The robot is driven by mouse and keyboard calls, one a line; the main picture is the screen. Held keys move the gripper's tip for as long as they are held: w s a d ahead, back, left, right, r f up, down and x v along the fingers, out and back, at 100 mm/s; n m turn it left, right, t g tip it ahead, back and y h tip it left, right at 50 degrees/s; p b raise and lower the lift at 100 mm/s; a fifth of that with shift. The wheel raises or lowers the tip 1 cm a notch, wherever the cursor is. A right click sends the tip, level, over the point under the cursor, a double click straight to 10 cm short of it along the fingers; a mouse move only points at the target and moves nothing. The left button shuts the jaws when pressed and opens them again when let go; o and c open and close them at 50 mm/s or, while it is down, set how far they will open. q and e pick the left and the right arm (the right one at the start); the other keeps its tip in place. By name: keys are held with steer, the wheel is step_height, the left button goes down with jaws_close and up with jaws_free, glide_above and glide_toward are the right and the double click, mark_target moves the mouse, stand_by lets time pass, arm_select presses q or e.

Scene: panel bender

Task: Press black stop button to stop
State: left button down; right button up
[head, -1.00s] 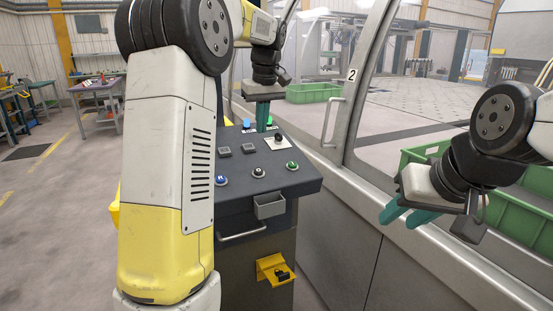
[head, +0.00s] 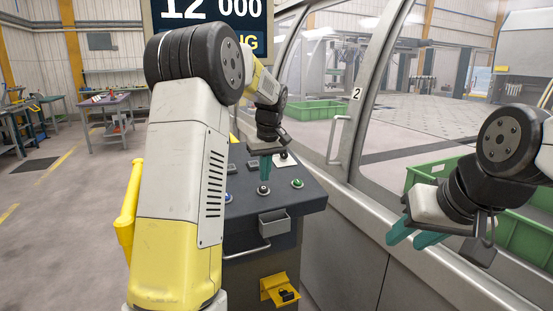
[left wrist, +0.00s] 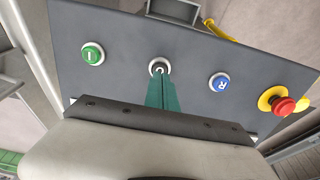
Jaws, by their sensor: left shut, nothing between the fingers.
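The control console (head: 290,205) has a row of round buttons on its sloped top. The black stop button (head: 263,189) with a pale ring sits in the middle of the front row, and it also shows in the left wrist view (left wrist: 159,65). My left gripper (head: 265,180) is shut and empty, its teal fingers pointing down at this button. In the left wrist view the fingertips (left wrist: 160,76) overlap the button's near edge; I cannot tell whether they touch it. My right gripper (head: 410,238) is away to the right, its two fingers apart and empty.
A green button (left wrist: 92,54) and a blue R button (left wrist: 220,83) flank the black one. A red emergency button (left wrist: 284,105) with a yellow base is near the panel's edge. A green crate (head: 510,210) lies behind my right gripper.

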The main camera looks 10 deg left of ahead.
mark_target(263, 188)
arm_select(q)
steer(key=shift+x, duration=1.55)
steer(key=shift+x, duration=1.05)
steer(key=shift+s, duration=0.25)
steer(key=shift+r, duration=0.25)
steer(key=v, duration=1.4)
steer(key=shift+w+r, duration=0.25)
steer(key=shift+r, duration=0.05)
steer(key=shift+d, duration=0.1)
